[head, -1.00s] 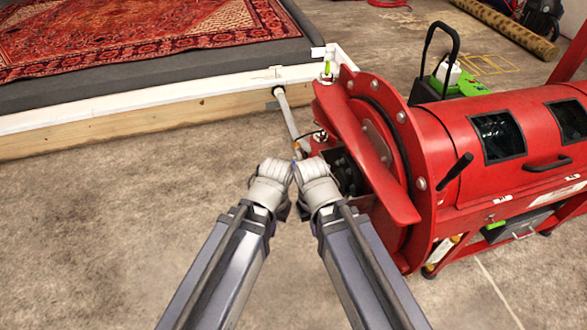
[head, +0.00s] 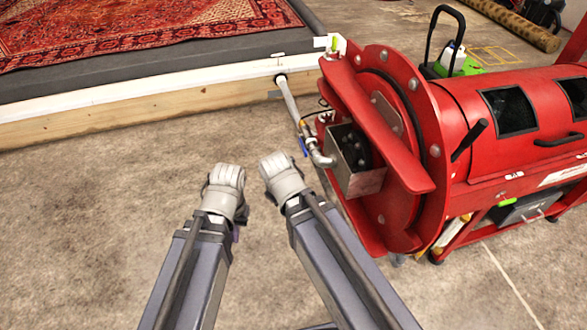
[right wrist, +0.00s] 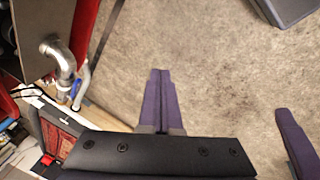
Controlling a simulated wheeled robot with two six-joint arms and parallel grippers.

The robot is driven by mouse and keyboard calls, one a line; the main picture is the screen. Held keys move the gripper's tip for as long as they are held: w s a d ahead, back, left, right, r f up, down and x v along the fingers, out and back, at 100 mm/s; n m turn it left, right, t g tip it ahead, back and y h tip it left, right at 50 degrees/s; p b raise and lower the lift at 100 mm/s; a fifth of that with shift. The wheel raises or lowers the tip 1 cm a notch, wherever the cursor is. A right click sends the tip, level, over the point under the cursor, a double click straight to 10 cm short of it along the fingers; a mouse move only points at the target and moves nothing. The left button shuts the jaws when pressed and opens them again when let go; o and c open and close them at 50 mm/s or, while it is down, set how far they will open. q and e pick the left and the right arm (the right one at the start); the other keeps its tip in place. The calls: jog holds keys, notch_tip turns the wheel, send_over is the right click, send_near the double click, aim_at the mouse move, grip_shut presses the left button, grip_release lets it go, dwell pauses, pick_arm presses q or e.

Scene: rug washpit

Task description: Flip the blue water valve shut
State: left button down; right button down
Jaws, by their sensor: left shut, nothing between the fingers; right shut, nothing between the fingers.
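The blue valve handle (head: 303,148) is small and sits on the metal pipe (head: 290,102) beside the red machine. It also shows in the right wrist view (right wrist: 75,88), where it looks roughly in line with the pipe. My right gripper (head: 276,165) is below and left of the handle in the head view, apart from it. Its fingers (right wrist: 160,73) are closed together and empty in the right wrist view, pointing at bare floor. My left gripper (head: 226,174) is shut and empty, farther left, also apart from the valve.
The red machine (head: 470,120) fills the right side, with a metal box (head: 355,165) next to the pipe elbow. A low platform with a white and wooden edge (head: 140,108) carries a red patterned rug (head: 130,25). The concrete floor at left is clear.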

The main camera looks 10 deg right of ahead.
jog(key=w+d+f+n+t+y+b, duration=0.1)
jog(key=w+d+f+n+t+b, duration=0.5)
jog(key=n+b, duration=0.8)
jog(key=w+d+f+n+t+y+b, duration=0.1)
jog(key=w+d+f+n+t+b, duration=0.6)
jog(key=b, duration=2.4)
jog(key=w+f+n+t, duration=0.4)
jog(key=f+n, duration=0.3)
jog(key=n, duration=0.1)
jog(key=shift+t, duration=0.3)
jog(key=shift+r, duration=0.1)
